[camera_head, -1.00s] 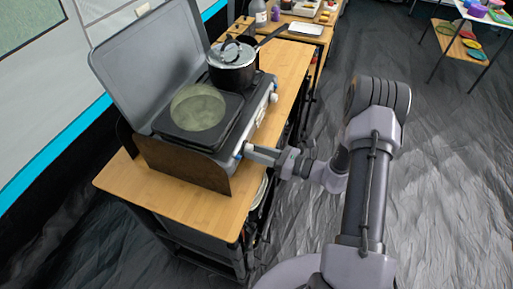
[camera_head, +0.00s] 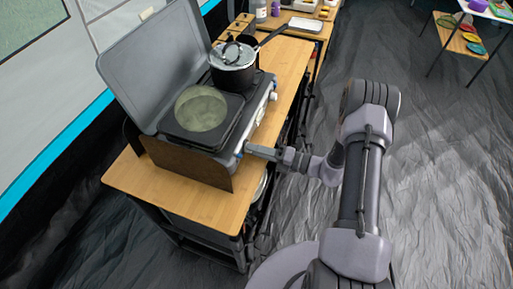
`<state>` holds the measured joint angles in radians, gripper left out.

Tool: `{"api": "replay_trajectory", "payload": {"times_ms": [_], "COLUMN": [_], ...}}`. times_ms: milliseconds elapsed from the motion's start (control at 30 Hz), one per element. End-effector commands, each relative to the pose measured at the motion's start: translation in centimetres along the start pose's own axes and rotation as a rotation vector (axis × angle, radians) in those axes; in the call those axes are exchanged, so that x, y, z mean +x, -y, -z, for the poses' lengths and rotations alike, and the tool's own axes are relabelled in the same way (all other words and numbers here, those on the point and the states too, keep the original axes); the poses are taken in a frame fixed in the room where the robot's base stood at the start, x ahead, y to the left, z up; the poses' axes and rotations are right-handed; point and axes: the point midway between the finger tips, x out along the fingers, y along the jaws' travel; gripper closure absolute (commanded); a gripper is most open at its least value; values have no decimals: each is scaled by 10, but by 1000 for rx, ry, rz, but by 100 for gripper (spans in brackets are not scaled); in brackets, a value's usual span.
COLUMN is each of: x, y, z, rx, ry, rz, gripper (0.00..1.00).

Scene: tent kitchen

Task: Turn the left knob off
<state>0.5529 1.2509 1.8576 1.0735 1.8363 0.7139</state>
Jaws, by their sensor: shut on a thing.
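The grey camping stove (camera_head: 215,145) stands on a wooden cart with its lid (camera_head: 150,65) raised at the back. The left knob (camera_head: 240,153) is at the near end of the stove's front face, and only a small part of it shows. My gripper (camera_head: 248,149) reaches in from the right at the knob and is shut on it. The fingertips are small here and partly cover the knob, so its angle cannot be read. The right knob (camera_head: 273,96) shows pale and free farther along the same face.
A black lidded pot (camera_head: 233,68) sits on the far burner, its handle pointing right. A translucent greenish disc (camera_head: 201,108) shows over the near burner. A brown panel (camera_head: 187,163) stands at the stove's near side. The wooden cart top (camera_head: 180,198) is bare in front.

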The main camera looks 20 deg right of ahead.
Motion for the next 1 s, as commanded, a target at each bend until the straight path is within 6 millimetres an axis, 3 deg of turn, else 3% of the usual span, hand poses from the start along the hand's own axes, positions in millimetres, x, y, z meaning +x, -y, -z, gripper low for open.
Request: {"api": "replay_trajectory", "payload": {"times_ms": [500,1000], "x": [0,0], "y": [-1,-1], "z": [0,0], "rx": [394,520], "ry": [-21,-28], "rz": [-2,-3], "gripper": [100,100]}}
